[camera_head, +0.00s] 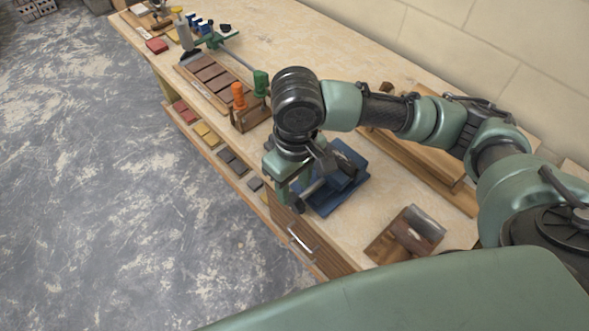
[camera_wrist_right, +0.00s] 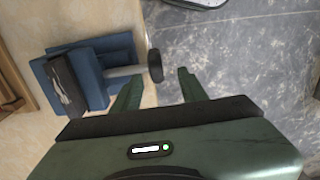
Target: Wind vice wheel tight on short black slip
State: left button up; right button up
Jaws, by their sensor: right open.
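The blue vice (camera_head: 347,178) sits on the bench near its front edge, partly hidden by my right arm. It also shows in the right wrist view (camera_wrist_right: 92,52), with a grey screw shaft (camera_wrist_right: 122,72) ending in a dark round wheel (camera_wrist_right: 155,66). My right gripper (camera_head: 287,190) is open at the wheel end of the vice. In the right wrist view its two fingers (camera_wrist_right: 160,82) stand apart, with the wheel just ahead of the gap, nearer the left finger. A dark block (camera_wrist_right: 66,84) lies across the vice; I cannot tell whether a short black slip is clamped there.
Dark slips (camera_head: 233,161) and coloured slips lie on a low ledge along the bench front. A wooden rack with orange (camera_head: 238,95) and green handles stands left of my arm. A brown block (camera_head: 408,234) lies right of the vice, above a drawer handle (camera_head: 302,240).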

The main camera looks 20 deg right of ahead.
aim_at(296, 200)
jog(key=shift+w+d+f, duration=0.1)
jog(key=shift+w+d, duration=0.4)
jog(key=shift+w, duration=0.05)
jog(key=shift+f, duration=0.3)
jog(key=f, duration=0.1)
jog(key=s+f, duration=0.1)
jog(key=f, duration=0.2)
jog(key=shift+s+a+f, duration=0.2)
jog(key=shift+a+f, duration=0.1)
jog(key=shift+f, duration=0.05)
jog(key=shift+w+d+f, duration=0.1)
jog(key=shift+w+f, duration=0.15)
jog(key=shift+f, duration=0.6)
jog(key=c, duration=0.8)
grip_shut()
pick_arm(q)
jog(key=shift+s+d+r, duration=0.1)
jog(key=shift+s+r, duration=0.1)
jog(key=shift+s, duration=0.55)
pick_arm(e)
jog(key=shift+s, duration=0.1)
